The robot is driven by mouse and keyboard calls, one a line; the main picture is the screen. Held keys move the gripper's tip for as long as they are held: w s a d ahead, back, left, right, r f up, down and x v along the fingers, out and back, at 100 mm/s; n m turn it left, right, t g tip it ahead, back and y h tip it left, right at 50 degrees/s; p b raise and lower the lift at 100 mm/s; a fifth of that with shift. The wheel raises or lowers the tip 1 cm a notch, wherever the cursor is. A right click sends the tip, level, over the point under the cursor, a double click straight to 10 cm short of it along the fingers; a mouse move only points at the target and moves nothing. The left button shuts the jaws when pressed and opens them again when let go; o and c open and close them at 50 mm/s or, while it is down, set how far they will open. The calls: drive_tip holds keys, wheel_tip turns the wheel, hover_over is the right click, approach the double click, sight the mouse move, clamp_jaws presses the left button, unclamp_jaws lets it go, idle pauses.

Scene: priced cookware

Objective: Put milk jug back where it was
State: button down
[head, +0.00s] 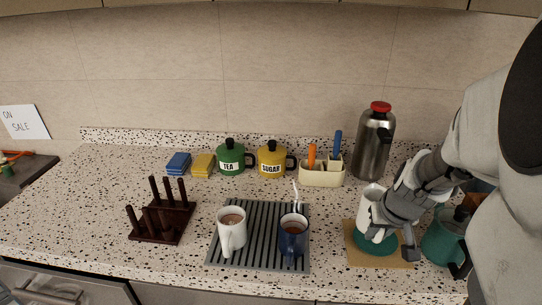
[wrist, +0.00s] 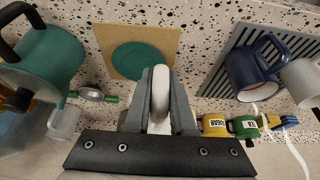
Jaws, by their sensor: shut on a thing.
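The milk jug (head: 367,207) is white and appears about upright at the right of the counter. My gripper (head: 392,218) is shut on its white handle (wrist: 160,95), which shows between the fingers in the wrist view. Much of the jug is hidden by my gripper. A round green coaster (head: 375,244) lies on a square tan mat (head: 354,258), just below the jug in the head view. In the wrist view the coaster (wrist: 140,61) shows almost whole and bare beyond the fingertips, so the jug seems held off it.
A green kettle (head: 440,240) stands close right of the mat. A ridged grey mat (head: 262,262) at left holds a white mug (head: 232,228) and a blue mug (head: 293,238). A steel flask (head: 371,150) and cream utensil holder (head: 322,174) stand behind.

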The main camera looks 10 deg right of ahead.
drive_tip(key=w+a+f, duration=0.2)
drive_tip(key=w, duration=0.1)
drive_tip(key=w+a+f+b, duration=0.1)
drive_tip(key=w+f, duration=0.1)
drive_tip(key=w, duration=0.1)
drive_tip(key=w+a+f, duration=0.2)
drive_tip(key=w, duration=0.1)
drive_tip(key=shift+a+f+b, duration=0.15)
drive_tip(key=shift+a+b, duration=0.15)
drive_tip(key=shift+b, duration=0.05)
drive_tip(key=shift+f+b, duration=0.4)
drive_tip(key=shift+f, duration=1.6)
drive_tip(key=shift+f, duration=0.1)
drive_tip(key=shift+f, duration=0.15)
drive_tip(key=c, duration=0.8)
unclamp_jaws()
drive_tip(key=shift+o, duration=0.2)
